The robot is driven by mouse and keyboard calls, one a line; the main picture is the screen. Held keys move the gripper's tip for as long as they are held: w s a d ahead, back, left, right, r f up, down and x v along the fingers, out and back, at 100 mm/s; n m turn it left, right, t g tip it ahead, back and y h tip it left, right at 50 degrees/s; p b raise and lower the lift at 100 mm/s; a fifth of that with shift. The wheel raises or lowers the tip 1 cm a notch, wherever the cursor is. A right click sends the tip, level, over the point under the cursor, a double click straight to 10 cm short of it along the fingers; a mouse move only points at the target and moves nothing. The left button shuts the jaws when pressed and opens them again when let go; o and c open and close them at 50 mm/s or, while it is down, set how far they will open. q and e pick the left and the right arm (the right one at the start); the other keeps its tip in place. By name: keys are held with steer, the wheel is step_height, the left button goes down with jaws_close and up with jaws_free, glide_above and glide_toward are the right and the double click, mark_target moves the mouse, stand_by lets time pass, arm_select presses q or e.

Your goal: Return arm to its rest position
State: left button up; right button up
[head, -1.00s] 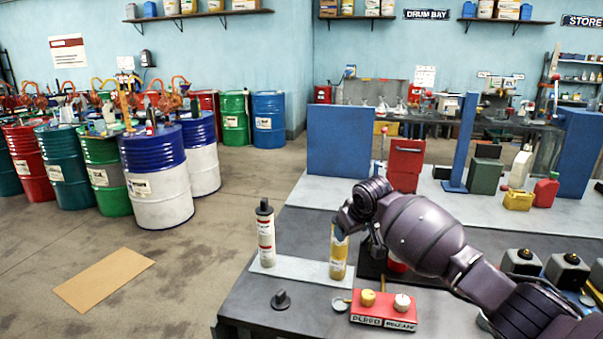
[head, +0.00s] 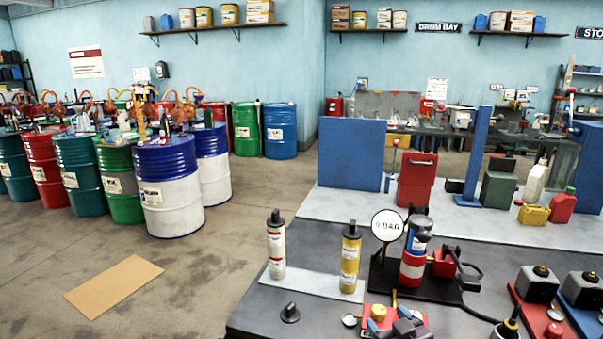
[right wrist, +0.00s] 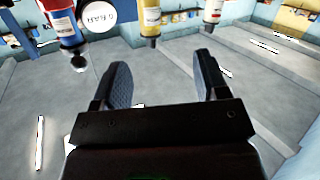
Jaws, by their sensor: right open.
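My right gripper (head: 408,324) is at the bottom edge of the head view, over the red button box (head: 378,312), which it partly hides. In the right wrist view its two fingers (right wrist: 163,82) are spread with nothing between them. A yellow cartridge (head: 350,262) and a white cartridge (head: 276,248) stand upright on a pale strip, apart from the gripper. Both also show beyond the fingers in the right wrist view, yellow (right wrist: 150,18) and white (right wrist: 213,10). My left gripper is not in view.
A blue, red and white cylinder (head: 416,250) stands by a round 0 BAR gauge (head: 387,225) on a black base. A black knob (head: 289,313) sits near the table's front. Black-topped containers (head: 538,285) stand at right. Drums (head: 167,185) stand on the floor at left.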

steer(key=s+d+f+m+g+h, duration=0.1)
steer(key=s+d+f, duration=0.2)
steer(key=s+f, duration=0.2)
steer(key=s+d+f+m+g+h, duration=0.1)
steer(key=s+f, duration=0.5)
steer(key=s, duration=0.6)
steer(key=s+d+f+m+g+h, duration=0.1)
steer(key=s+d+f+m+h, duration=0.1)
steer(key=s+d+f, duration=0.3)
steer(key=s, duration=0.3)
steer(key=shift+s+d+f+g, duration=0.15)
steer(key=shift+s+f+g, duration=0.2)
steer(key=shift+f+g, duration=0.05)
